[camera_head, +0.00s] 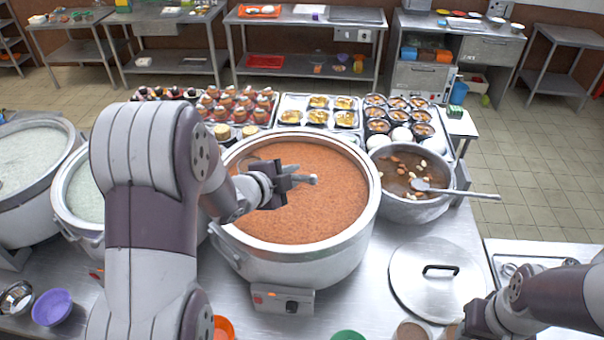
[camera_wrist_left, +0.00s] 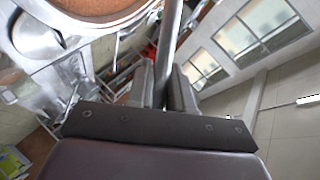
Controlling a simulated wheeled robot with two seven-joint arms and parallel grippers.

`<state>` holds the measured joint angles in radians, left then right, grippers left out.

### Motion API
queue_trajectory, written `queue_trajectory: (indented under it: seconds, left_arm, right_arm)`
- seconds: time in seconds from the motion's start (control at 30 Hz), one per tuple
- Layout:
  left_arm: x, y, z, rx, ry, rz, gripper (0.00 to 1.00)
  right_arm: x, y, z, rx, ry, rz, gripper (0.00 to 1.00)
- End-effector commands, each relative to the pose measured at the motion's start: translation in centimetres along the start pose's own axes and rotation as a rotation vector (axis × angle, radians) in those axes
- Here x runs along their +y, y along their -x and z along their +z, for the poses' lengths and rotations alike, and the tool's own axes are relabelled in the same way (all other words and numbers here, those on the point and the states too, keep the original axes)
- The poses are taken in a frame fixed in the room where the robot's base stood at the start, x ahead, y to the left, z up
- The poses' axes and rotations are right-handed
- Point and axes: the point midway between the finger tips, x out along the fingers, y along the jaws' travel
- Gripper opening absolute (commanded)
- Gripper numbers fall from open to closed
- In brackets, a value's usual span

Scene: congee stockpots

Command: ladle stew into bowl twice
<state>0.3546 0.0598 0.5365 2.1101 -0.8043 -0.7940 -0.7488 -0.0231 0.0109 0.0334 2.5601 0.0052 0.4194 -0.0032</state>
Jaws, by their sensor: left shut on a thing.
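My left gripper (camera_head: 290,186) is over the large pot (camera_head: 230,240) of orange-brown stew (camera_head: 315,205). It is shut on a metal ladle handle, whose short end (camera_head: 313,180) pokes out to the right. The handle also shows between the fingers in the left wrist view (camera_wrist_left: 171,45). I cannot clearly see the ladle's head. A purple bowl (camera_head: 52,307) and a metal bowl (camera_head: 16,298) stand at the lower left. An orange bowl (camera_head: 223,326) and a green bowl (camera_head: 348,336) are partly cut off at the bottom edge. My right gripper (camera_head: 474,322) is low at the right, its fingers unclear.
A smaller pot (camera_head: 415,211) of bean soup with a spoon (camera_head: 455,191) stands at the right. A lid (camera_head: 437,290) lies in front of it. Food trays (camera_head: 320,103) stand behind. Pots of pale congee (camera_head: 30,158) stand at the left.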

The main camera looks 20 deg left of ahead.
Motion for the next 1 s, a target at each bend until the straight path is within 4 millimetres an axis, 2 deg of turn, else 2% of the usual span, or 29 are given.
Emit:
queue_trajectory:
  seconds: [0.13,0.53,0.73,1.0]
  left_arm:
    - [0.3,1.2,0.9,-0.067,0.037,-0.039,0.0]
    - [0.8,4.8,3.2,-0.255,0.143,-0.137,0.0]
    - [0.9,6.6,4.3,-0.35,0.196,-0.185,0.0]
    - [1.0,9.0,5.8,-0.476,0.269,-0.251,0.0]
  right_arm:
    - [0.0,-1.1,0.1,0.0,0.0,0.0,0.43]
    - [0.0,-2.4,0.3,0.0,0.0,0.0,0.43]
    - [0.0,-2.4,0.3,0.0,0.0,0.0,0.43]
    - [0.0,-1.2,0.1,0.0,0.0,0.0,0.43]
